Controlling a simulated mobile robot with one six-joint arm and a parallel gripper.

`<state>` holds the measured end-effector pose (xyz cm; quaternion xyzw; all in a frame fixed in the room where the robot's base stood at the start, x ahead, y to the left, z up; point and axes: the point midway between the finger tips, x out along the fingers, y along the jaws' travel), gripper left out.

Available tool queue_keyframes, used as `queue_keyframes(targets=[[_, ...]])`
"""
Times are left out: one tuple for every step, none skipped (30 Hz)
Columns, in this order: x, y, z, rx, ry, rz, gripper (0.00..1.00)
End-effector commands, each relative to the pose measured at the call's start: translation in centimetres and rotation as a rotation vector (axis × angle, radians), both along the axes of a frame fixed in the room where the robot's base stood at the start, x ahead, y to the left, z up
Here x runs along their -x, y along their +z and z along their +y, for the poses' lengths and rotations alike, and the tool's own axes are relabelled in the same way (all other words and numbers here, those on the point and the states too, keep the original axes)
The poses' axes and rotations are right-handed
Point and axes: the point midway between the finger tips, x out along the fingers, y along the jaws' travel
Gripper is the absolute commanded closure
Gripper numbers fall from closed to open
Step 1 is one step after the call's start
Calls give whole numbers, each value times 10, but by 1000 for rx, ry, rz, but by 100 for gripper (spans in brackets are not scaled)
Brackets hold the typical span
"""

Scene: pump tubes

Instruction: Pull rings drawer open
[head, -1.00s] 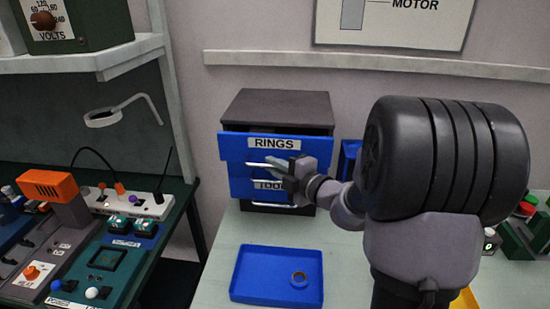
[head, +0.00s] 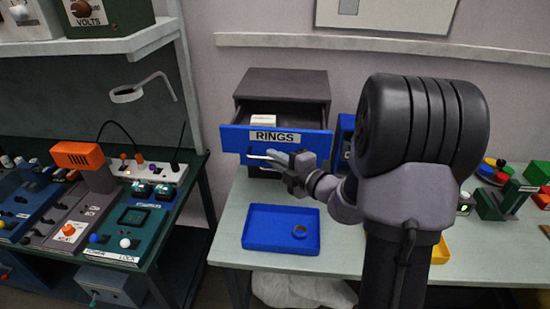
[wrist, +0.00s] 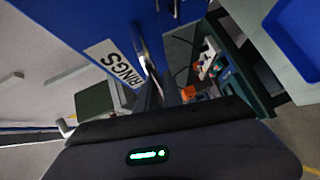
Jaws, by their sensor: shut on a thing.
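The rings drawer (head: 235,139) is blue with a white RINGS label and sits in a dark grey cabinet (head: 285,84) at the back of the bench. It is pulled well out, and a small white box (head: 263,120) shows inside it. My gripper (head: 284,161) is shut on the drawer's silver handle (head: 257,157) at the front. In the wrist view the blue drawer front (wrist: 85,25) and the handle (wrist: 150,58) are close up; the fingertips are hard to make out there. The lower drawer is mostly hidden behind the rings drawer.
A blue bin stands right of the cabinet, partly behind my arm. A panel bench (head: 172,225) stands at left. Green and coloured parts (head: 497,200) stand at right.

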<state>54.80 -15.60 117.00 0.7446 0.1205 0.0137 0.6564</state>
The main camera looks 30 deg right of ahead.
Motion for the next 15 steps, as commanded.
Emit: queue_keyframes(targets=[[0, 0, 0, 0, -1, -1, 100], [0, 0, 0, 0, -1, -1, 100], [0, 0, 0, 0, -1, -1, 100], [0, 0, 0, 0, -1, -1, 100], [0, 0, 0, 0, -1, -1, 87], [0, 0, 0, 0, -1, -1, 79], [0, 0, 0, 0, 0, -1, 74], [0, 0, 0, 0, 0, -1, 68], [0, 0, 0, 0, 0, -1, 68], [0, 0, 0, 0, 0, 0, 68], [0, 0, 0, 0, 0, 0, 68], [0, 0, 0, 0, 0, 0, 68], [0, 0, 0, 0, 0, 0, 68], [0, 0, 0, 0, 0, 0, 68], [0, 0, 0, 0, 0, 0, 68]])
